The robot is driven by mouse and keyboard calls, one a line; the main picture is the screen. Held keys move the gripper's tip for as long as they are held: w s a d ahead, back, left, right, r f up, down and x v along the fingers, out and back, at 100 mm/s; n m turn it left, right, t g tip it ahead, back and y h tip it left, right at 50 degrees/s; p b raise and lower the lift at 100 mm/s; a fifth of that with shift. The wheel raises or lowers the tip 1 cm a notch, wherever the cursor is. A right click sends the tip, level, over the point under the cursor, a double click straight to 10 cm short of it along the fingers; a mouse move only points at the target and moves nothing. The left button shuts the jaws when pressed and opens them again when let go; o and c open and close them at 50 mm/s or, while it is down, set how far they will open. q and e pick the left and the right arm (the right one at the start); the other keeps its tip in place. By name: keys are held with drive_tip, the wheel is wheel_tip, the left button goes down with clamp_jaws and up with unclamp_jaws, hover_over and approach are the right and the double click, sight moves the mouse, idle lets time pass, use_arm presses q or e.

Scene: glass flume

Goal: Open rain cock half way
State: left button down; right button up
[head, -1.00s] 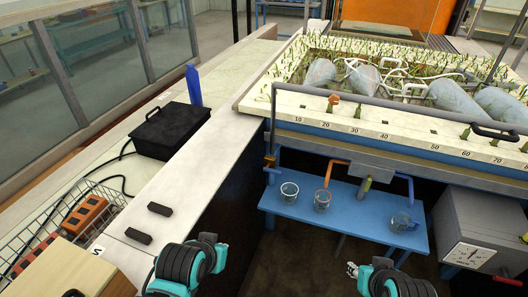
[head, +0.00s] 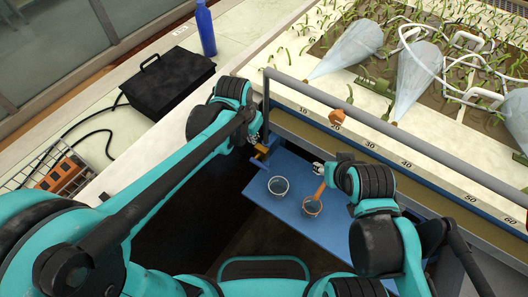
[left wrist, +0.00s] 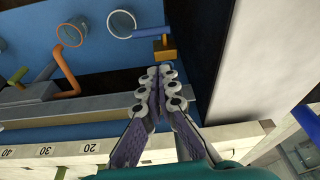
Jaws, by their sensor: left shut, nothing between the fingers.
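A small orange-yellow cock handle (head: 262,150) sits at the left end of the bench front, below the grey pipe. In the left wrist view the yellow handle (left wrist: 164,48) is just beyond my left fingertips, with a short blue spout beside it. I cannot tell its exact turn. My left gripper (head: 257,140) is shut and empty, close to the handle; its closed fingers (left wrist: 161,70) point at it, apparently with a small gap. My right gripper (head: 318,169) hangs near the orange spout, its jaws unclear.
Glass beakers, one nearer left (head: 278,186) and one under the orange spout (head: 313,206), stand on the blue shelf (head: 291,207). The grey pipe (head: 400,133) runs above the numbered edge. A black box (head: 167,88) and blue bottle (head: 206,28) stand at left.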

use_arm(q)
drive_tip(key=shift+m+g, duration=0.4)
drive_tip(key=shift+m, duration=0.2)
drive_tip(key=shift+w+d+f+b, duration=0.2)
drive_tip(key=shift+d+f+b, duration=0.5)
drive_tip(key=shift+f, duration=1.8)
drive_tip(key=shift+w+d+f+b, duration=0.2)
drive_tip(key=shift+d+f+b, duration=0.5)
drive_tip(key=shift+f, duration=1.75)
drive_tip(key=shift+w+d+f+b, duration=0.3)
drive_tip(key=shift+f+b, duration=0.7)
drive_tip(key=shift+f, duration=1.5)
drive_tip(key=shift+s, duration=0.15)
